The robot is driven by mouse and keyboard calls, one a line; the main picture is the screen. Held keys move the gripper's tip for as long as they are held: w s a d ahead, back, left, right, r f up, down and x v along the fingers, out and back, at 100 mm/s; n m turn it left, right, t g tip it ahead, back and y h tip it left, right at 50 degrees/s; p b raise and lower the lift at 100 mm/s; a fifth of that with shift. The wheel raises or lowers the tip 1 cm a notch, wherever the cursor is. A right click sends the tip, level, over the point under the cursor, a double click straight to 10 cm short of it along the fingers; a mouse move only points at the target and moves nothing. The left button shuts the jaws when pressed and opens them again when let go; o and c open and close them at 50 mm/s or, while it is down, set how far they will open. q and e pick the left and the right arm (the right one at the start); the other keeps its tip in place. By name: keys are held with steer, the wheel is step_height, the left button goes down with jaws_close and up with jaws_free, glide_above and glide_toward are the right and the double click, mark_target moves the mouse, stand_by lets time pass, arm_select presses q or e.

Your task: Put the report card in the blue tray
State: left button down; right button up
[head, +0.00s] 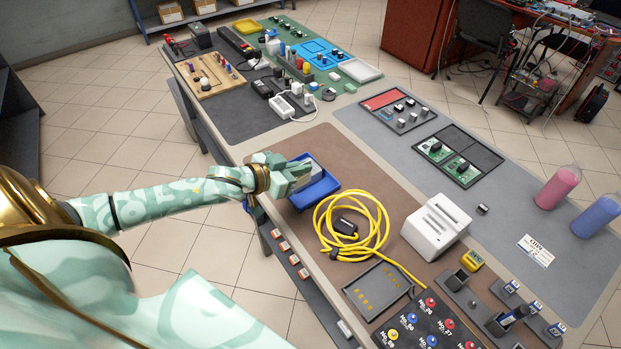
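The blue tray (318,191) sits near the left edge of the long table, on the brown mat. My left gripper (305,174) is over the tray and hides its left part. A pale grey flat thing shows at the fingers, over or inside the tray; I cannot tell whether it is held or what it is. I cannot tell whether the fingers are open or shut. A white card with printed text (536,250) lies flat on the grey mat at the right, apart from the tray; its text is too small to read surely. My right gripper is not in view.
A coiled yellow cable (353,225) lies just right of the tray. Beyond it stand a white box-shaped device (436,226) and pink (557,188) and blue (595,217) cylinders. A button panel (430,325) is at the front. The grey mat has bare room around the card.

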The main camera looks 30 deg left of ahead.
arm_select(q)
steer(key=w+f+b, duration=0.1)
steer(key=w+f, duration=0.1)
steer(key=f, duration=0.1)
steer(key=w+a+f+b, duration=0.1)
steer(key=w+f+b, duration=0.1)
steer(key=f, duration=0.2)
steer(key=w+f+b, duration=0.2)
steer(key=w+f, duration=0.1)
steer(key=shift+w+a+f, duration=0.1)
steer(key=shift+a+f, duration=0.05)
steer(key=c, duration=1.7)
jaws_free()
